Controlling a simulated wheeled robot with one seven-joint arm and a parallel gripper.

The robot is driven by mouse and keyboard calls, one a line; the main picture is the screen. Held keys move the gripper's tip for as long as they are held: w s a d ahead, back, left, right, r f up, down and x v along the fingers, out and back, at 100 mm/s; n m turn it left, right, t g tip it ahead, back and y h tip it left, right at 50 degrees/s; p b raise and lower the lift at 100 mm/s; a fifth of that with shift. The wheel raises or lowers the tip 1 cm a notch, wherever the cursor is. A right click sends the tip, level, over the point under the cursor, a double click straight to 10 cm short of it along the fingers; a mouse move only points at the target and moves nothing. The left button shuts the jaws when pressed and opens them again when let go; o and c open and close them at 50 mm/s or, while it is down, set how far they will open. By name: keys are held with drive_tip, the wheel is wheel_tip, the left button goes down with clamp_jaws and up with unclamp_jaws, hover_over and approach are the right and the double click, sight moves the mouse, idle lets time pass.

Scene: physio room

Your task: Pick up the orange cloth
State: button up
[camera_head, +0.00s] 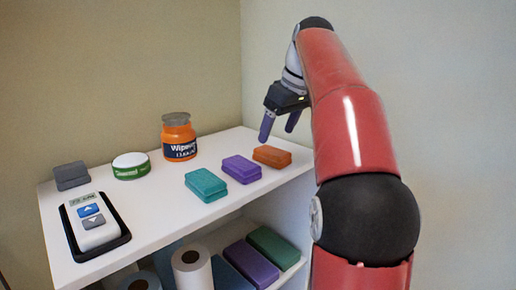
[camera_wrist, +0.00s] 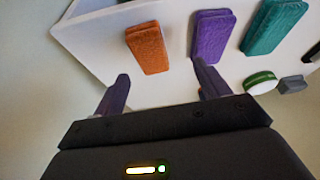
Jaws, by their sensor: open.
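The orange cloth (camera_head: 272,156) is a small folded block lying flat near the right end of the white shelf top. It also shows in the wrist view (camera_wrist: 148,48), ahead of my fingers and between their lines. My gripper (camera_head: 279,124) is open and empty, with two purple fingers pointing down, above the shelf near the orange cloth. In the wrist view my gripper (camera_wrist: 162,88) has its fingers wide apart, not touching the orange cloth.
A purple cloth (camera_head: 242,169) and a teal cloth (camera_head: 206,185) lie left of the orange one on the shelf top (camera_head: 165,215). An orange jar (camera_head: 179,138), a green-and-white tin (camera_head: 131,166), a grey block (camera_head: 71,176) and a device on a black tray (camera_head: 122,233) stand further left. Walls close the back.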

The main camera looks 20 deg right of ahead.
sight(273, 151)
drive_tip(key=shift+w+d+r, duration=0.2)
drive_tip(key=shift+w+d, duration=0.35)
drive_tip(key=shift+d, duration=0.05)
drive_tip(key=shift+w+d+f, duration=0.1)
drive_tip(key=shift+w+f, duration=0.05)
drive_tip(key=x, duration=0.2)
drive_tip(key=b+x, duration=0.1)
drive_tip(key=x, duration=0.1)
drive_tip(key=b+x, duration=0.1)
drive_tip(key=x, duration=0.2)
drive_tip(key=shift+s+f, duration=0.2)
drive_tip(key=shift+s, duration=0.1)
drive_tip(key=c, duration=1.1)
drive_tip(key=shift+o, duration=0.2)
drive_tip(key=shift+r, duration=0.15)
